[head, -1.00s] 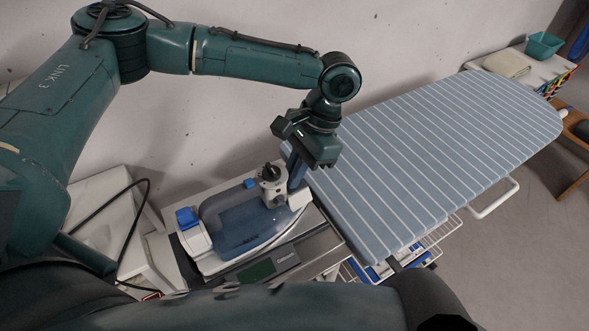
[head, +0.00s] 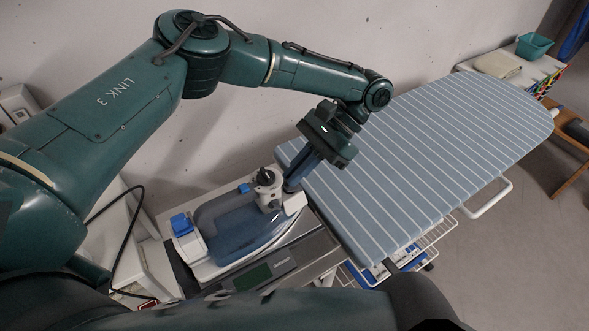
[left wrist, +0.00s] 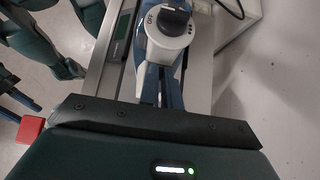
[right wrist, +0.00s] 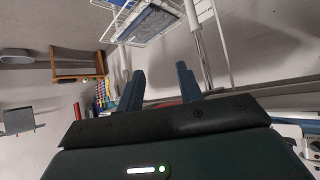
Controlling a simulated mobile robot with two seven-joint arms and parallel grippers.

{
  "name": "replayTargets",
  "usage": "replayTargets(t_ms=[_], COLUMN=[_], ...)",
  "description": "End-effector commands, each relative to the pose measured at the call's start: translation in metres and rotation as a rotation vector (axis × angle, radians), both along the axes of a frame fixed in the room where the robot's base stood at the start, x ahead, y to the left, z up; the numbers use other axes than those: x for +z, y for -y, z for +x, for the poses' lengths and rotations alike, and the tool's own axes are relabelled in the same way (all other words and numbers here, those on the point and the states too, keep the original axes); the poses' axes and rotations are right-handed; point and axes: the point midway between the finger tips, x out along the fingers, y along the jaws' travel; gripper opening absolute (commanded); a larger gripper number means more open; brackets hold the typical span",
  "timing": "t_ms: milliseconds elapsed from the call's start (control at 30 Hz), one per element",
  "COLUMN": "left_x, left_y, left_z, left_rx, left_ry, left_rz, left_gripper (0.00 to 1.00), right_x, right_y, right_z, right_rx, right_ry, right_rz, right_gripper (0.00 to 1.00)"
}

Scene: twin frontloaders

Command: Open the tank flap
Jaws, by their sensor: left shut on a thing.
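The steam iron (head: 232,222), with a see-through blue water tank, rests on the metal end of the ironing board. A grey-white dial (head: 266,180) with a black knob stands on it; the dial also shows in the left wrist view (left wrist: 168,22). My left gripper (head: 290,186) reaches down beside the dial at the iron's nose. Its fingers (left wrist: 158,92) are shut on a small part there, which looks like the tank flap; the fingers mostly hide it. My right gripper (right wrist: 160,85) is open and empty, away from the iron.
The striped ironing board (head: 430,160) extends right of the iron. A control panel with a green display (head: 253,276) lies in front of the iron. A black cable (head: 127,235) hangs at left. Wire racks (right wrist: 150,20) show before my right gripper.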

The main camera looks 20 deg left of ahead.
Motion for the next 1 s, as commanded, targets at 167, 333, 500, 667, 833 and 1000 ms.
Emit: replayTargets(t_ms=[167, 333, 500, 667, 833, 1000], left_x=[0.0005, 0.0002, -0.0001, -0.0003, -0.0005, -0.0006], left_y=[0.0030, 0.0037, 0.0039, 0.0039, 0.0039, 0.0038], left_z=[0.0030, 0.0041, 0.0045, 0.0044, 0.0043, 0.0042], left_rx=[-0.002, -0.002, -0.001, -0.001, 0.000, -0.001], left_ry=[-0.050, -0.084, -0.104, -0.110, -0.111, -0.111], left_rz=[0.044, 0.069, 0.081, 0.085, 0.084, 0.084], left_gripper=[0.00, 0.00, 0.00, 0.00, 0.00, 0.08], right_x=[-0.0001, -0.0002, -0.0002, -0.0003, -0.0004, -0.0005], right_y=[-0.0002, -0.0002, -0.0002, -0.0002, -0.0002, -0.0002], right_z=[-0.0001, -0.0002, -0.0003, -0.0003, -0.0004, -0.0004], right_rx=[-0.001, -0.001, -0.001, -0.001, -0.001, -0.001], right_ry=[0.000, 0.000, -0.001, -0.001, -0.001, -0.001], right_rz=[0.001, 0.001, 0.000, 0.000, 0.000, 0.000], right_gripper=[0.36, 0.36, 0.36, 0.36, 0.36, 0.36])
